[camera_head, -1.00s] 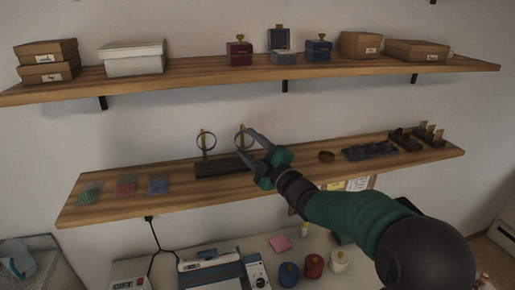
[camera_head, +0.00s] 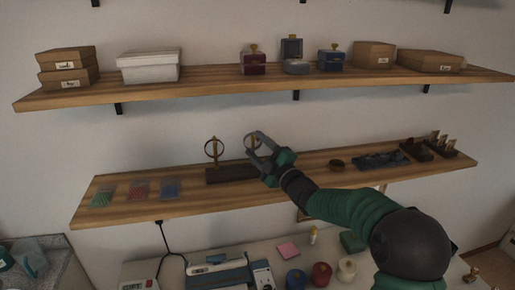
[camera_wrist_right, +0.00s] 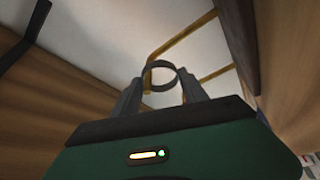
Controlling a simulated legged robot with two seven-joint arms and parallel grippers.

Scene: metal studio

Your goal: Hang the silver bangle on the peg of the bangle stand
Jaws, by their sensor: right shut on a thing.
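The bangle stand has a dark base (camera_head: 225,174) on the lower shelf and two upright gold pegs. A ring-shaped bangle (camera_head: 205,148) is at the left peg. My right gripper (camera_head: 253,146) is at the right peg, shut on the silver bangle (camera_head: 246,143), which looks dark grey here. In the right wrist view the bangle (camera_wrist_right: 160,62) stands between the two fingertips, and a bent gold peg (camera_wrist_right: 182,38) overlaps its left side. I cannot tell whether the bangle is around the peg. My left gripper is out of view.
The upper shelf (camera_head: 200,88) with boxes runs above. A desk with spools and a blue device is below.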

